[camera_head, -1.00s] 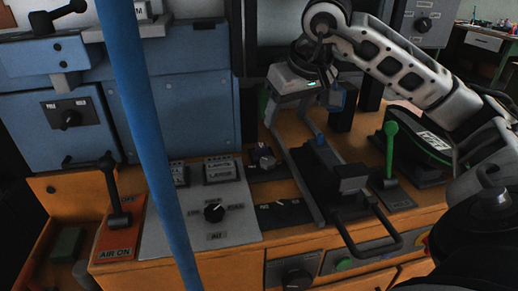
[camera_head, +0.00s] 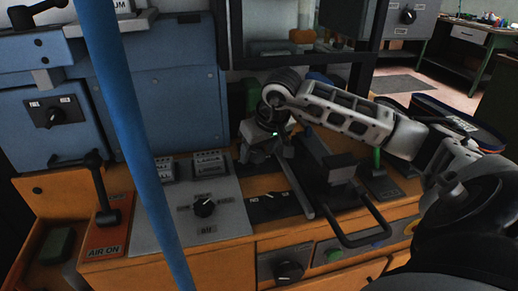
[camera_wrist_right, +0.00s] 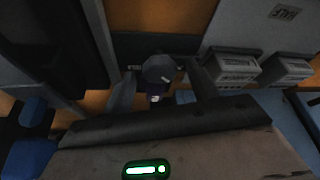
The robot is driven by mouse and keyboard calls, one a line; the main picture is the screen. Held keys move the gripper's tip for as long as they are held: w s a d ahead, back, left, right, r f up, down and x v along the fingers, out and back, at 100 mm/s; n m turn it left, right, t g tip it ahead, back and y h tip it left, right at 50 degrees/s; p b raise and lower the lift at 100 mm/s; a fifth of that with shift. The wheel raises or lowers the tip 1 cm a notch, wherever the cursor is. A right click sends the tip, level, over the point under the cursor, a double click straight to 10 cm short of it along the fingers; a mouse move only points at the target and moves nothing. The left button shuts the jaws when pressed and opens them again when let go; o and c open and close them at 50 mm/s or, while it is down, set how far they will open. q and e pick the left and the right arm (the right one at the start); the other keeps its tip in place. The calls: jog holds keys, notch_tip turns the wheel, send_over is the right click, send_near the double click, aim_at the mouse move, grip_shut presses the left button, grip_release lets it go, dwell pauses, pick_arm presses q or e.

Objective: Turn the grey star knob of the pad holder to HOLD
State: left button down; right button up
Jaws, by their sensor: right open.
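The grey star knob (camera_wrist_right: 158,68) shows in the right wrist view as a faceted grey disc on a dark plate with small white marks. Their wording is too small to read. My right gripper (camera_wrist_right: 160,82) is open, with one finger to the left of the knob and one to the right. I cannot tell whether either finger touches it. In the head view my right gripper (camera_head: 262,155) points down over the cabinet top, and the knob is hidden behind it. My left gripper is not in view.
A grey panel with a black selector (camera_head: 204,207) lies left of the gripper. A dark press with a bar handle (camera_head: 352,238) and a green lever (camera_head: 376,160) stand to its right.

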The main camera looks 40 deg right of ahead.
jog(key=c, duration=1)
